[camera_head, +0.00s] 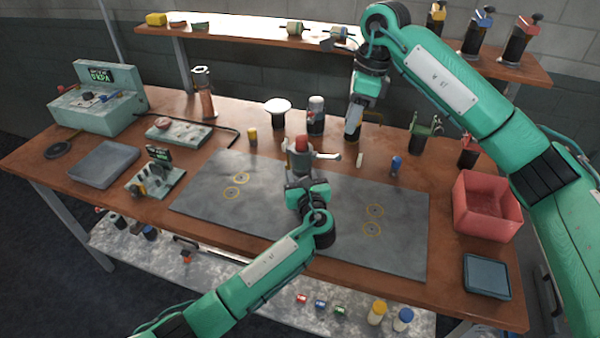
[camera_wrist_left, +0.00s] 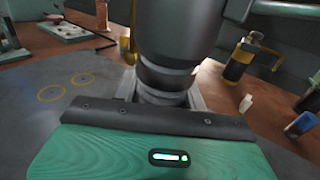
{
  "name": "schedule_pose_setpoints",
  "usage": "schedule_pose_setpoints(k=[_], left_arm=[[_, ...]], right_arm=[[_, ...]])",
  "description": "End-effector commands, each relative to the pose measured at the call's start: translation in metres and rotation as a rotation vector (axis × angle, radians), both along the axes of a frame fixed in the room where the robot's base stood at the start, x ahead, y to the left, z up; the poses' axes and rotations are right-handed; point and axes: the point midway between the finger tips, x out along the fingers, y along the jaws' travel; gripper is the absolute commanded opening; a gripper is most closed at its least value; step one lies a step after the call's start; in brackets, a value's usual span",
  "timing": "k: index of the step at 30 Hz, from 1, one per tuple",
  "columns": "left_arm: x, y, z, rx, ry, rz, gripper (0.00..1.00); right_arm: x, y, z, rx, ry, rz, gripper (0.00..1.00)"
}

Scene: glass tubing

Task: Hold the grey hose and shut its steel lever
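The grey hose (camera_head: 299,161) stands upright at the back edge of the grey mat, with a red top. Its steel lever (camera_head: 328,155) sticks out to the right. My left gripper (camera_head: 300,182) is low at the hose, its fingers on both sides of it. In the left wrist view the hose (camera_wrist_left: 175,35) is a big dark grey cylinder, and the fingers hug its narrow lower part. My right gripper (camera_head: 352,130) points down behind and to the right of the lever, apart from it. I cannot tell whether its fingers are open.
A white stub (camera_head: 360,160) and a blue piece (camera_head: 396,164) stand to the right of the lever. A dark cylinder (camera_head: 316,116) and a white-topped piece (camera_head: 277,110) stand behind the hose. A red bin (camera_head: 487,207) is at the right. The grey mat (camera_head: 390,236) has clear room.

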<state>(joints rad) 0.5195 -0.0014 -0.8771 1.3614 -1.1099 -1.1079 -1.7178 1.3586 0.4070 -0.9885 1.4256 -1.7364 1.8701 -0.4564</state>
Motion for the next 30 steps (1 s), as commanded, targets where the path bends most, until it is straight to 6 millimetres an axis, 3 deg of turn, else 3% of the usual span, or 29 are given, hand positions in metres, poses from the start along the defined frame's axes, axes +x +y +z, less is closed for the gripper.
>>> schedule_pose_setpoints(k=[3,8,11,21,30], left_arm=[[0.0,0.0,0.0,0.0,0.0,0.0,0.08],[0.0,0.0,0.0,0.0,0.0,0.0,0.08],[0.0,0.0,0.0,0.0,0.0,0.0,0.08],[0.0,0.0,0.0,0.0,0.0,0.0,0.08],[0.0,0.0,0.0,0.0,0.0,0.0,0.08]], right_arm=[[0.0,0.0,0.0,0.0,0.0,0.0,0.32],[-0.002,0.009,0.001,-0.017,-0.007,0.048,0.01],[-0.005,0.025,0.001,-0.055,-0.022,0.149,0.0],[-0.023,0.093,-0.004,-0.326,-0.063,0.725,0.0],[-0.024,0.108,-0.005,-0.599,-0.008,1.139,0.0]])
